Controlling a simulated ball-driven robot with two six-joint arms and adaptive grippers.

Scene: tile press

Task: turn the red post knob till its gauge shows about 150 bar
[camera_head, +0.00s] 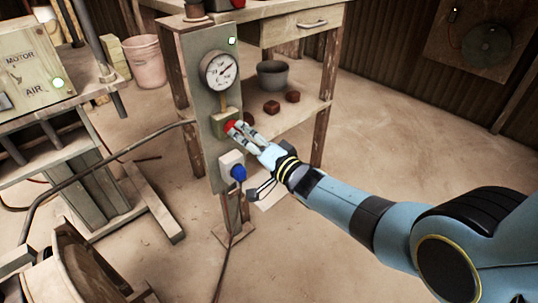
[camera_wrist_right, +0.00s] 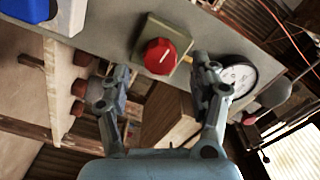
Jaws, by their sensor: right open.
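My right gripper (camera_head: 239,133) is at the knob. In the right wrist view its two fingers (camera_wrist_right: 158,75) are open, one to each side of the knob, with gaps showing. My left gripper is not in view.
A blue knob (camera_head: 238,173) is on a white plate below the red one. A motor and air panel (camera_head: 30,68) is at the left. A hose (camera_head: 110,157) runs to the post.

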